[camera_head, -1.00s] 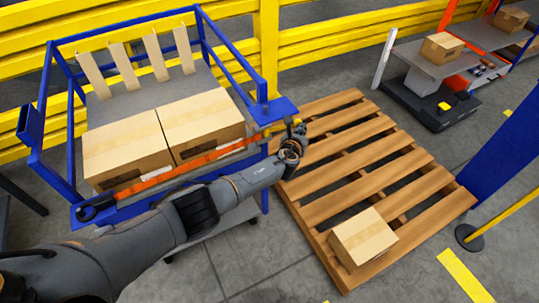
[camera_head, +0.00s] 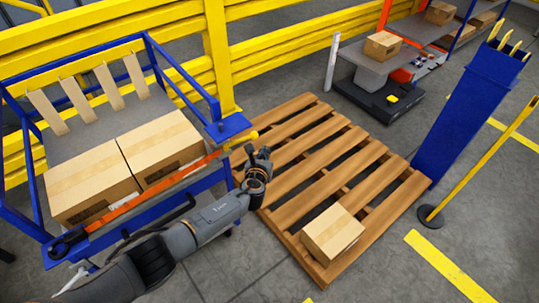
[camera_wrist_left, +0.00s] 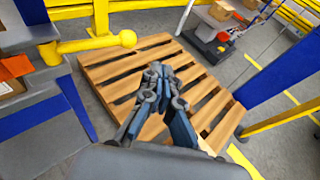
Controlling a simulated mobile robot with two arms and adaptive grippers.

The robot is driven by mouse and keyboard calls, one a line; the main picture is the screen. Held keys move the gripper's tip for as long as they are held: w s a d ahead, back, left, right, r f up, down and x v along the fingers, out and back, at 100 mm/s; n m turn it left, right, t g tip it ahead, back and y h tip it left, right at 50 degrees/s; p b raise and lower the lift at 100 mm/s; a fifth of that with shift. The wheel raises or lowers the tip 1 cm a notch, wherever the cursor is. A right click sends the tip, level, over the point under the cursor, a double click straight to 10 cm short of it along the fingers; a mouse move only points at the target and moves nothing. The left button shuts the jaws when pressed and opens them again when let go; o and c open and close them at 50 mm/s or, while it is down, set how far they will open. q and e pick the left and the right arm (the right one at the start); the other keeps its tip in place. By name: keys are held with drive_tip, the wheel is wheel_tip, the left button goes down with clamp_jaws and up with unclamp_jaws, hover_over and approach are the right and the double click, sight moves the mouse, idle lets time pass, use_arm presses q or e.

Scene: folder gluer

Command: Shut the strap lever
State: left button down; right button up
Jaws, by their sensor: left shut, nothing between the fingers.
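The strap lever (camera_head: 242,138) is a yellow bar with a round knob. It sticks out to the right from the blue corner plate of the cart, and it also shows at the upper left of the left wrist view (camera_wrist_left: 92,44). The orange strap (camera_head: 155,187) runs across the front of two cartons to that corner. My left gripper (camera_head: 259,153) is shut and empty, just in front and to the right of the lever's knob. In the left wrist view its fingertips (camera_wrist_left: 162,74) are together, with a gap between them and the lever. My right gripper is out of view.
A wooden pallet (camera_head: 318,160) with one carton (camera_head: 332,233) lies right of the blue cart (camera_head: 182,70). A blue post (camera_head: 468,105) and a yellow pole (camera_head: 480,160) stand further right. Yellow guard rails (camera_head: 290,50) run behind.

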use_arm(q)
drive_tip(key=s, duration=0.1)
drive_tip(key=s+d+r, duration=0.1)
drive_tip(key=s, duration=0.1)
drive_tip(key=s+p, duration=0.1)
drive_tip(key=shift+s+d+r, duration=0.25)
drive_tip(key=shift+d+r, duration=0.1)
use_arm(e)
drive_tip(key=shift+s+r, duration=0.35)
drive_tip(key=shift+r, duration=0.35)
